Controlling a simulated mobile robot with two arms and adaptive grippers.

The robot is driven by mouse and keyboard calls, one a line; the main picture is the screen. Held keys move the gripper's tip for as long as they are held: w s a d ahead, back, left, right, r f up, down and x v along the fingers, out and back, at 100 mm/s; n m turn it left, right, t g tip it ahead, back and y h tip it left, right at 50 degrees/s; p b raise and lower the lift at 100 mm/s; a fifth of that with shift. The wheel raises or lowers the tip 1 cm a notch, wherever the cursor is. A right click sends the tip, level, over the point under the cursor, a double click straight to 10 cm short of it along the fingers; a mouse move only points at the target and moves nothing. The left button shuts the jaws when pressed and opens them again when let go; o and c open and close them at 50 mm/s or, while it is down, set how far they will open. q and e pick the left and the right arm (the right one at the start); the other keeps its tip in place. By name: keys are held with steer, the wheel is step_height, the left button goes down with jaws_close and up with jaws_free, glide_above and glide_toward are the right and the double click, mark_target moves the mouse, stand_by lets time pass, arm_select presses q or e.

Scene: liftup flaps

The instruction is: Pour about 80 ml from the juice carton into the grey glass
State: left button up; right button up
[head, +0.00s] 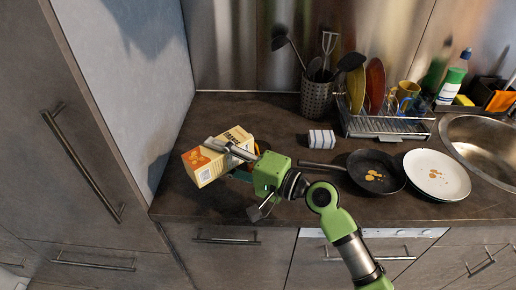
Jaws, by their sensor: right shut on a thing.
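The juice carton (205,168) is cream and orange with fruit pictures. It is tilted well over, above the left part of the counter. My right gripper (230,149) is shut on the carton, with a finger across its upper side. I cannot make out the grey glass; the carton and my gripper may hide it. My left gripper is not in view.
A tall cabinet wall bounds the counter (275,205) at the left. Behind stand a utensil holder (316,100) and a dish rack (390,131).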

mark_target(221, 167)
steer(key=shift+f, duration=0.25)
steer(key=shift+s+a+f+n+h, duration=0.15)
steer(key=shift+f+n+h, duration=0.1)
steer(key=shift+f+n, duration=0.25)
steer(key=shift+s+a+f+n+h, duration=0.1)
steer(key=shift+f+n+h, duration=0.15)
steer(key=shift+n, duration=0.35)
steer(key=shift+w+r+n+h+p, duration=0.15)
steer(key=shift+r+n+h+p, duration=0.15)
steer(key=shift+n+p, duration=0.55)
steer(key=shift+d+f, duration=0.1)
steer(key=shift+f, duration=0.45)
steer(key=shift+w+d+f+n+h, duration=0.1)
steer(key=shift+w+f+n+h, duration=0.1)
steer(key=shift+f+n, duration=0.2)
steer(key=shift+w+d+f+n+h, duration=0.1)
steer(key=shift+f+n+h, duration=0.15)
steer(key=shift+n, duration=0.2)
steer(key=shift+s, duration=0.1)
